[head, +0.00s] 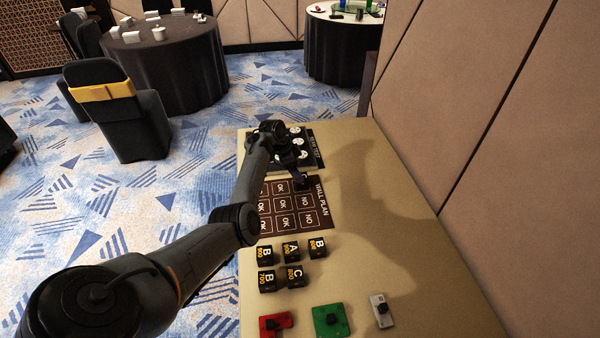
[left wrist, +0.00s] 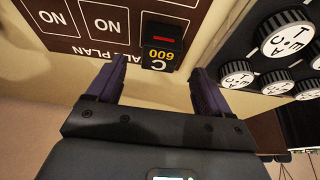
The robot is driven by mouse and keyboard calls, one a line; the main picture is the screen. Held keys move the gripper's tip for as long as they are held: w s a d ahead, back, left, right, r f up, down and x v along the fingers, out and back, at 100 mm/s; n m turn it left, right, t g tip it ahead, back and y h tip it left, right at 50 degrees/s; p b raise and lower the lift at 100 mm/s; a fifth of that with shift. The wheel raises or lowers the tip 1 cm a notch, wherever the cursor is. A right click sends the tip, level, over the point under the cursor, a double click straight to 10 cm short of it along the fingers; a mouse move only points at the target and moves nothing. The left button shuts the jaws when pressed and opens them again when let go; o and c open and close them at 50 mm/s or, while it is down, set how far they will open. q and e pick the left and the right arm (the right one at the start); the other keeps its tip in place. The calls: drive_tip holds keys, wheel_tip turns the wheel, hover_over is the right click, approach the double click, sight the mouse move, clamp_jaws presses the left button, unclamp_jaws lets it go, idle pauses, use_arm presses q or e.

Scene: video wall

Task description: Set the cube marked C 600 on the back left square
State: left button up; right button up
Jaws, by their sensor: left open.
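The cube marked C 600 (left wrist: 163,45) is black with yellow digits and a red bar. In the left wrist view it stands on the wall plan board (left wrist: 80,48), at the end of the NO column by the title, covering that square. In the head view this is the far right corner of the board (head: 325,223), where a small dark shape (head: 303,182) shows beside my gripper. My left gripper (left wrist: 155,76) is open, its fingers apart and the cube just beyond the tips, with no contact visible. My right gripper is out of view.
A panel with white round dials (head: 297,145) lies just beyond the board. Several lettered cubes (head: 291,251) stand nearer me. Red (head: 270,328), green (head: 325,322) and grey (head: 381,305) pieces lie at the front. The table's right side (head: 385,240) is clear, bounded by a wall.

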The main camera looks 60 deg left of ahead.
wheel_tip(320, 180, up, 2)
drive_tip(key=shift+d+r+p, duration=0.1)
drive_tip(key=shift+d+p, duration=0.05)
drive_tip(key=shift+p, duration=0.65)
use_arm(q)
drive_tip(key=v, duration=0.7)
drive_tip(key=shift+r, duration=0.1)
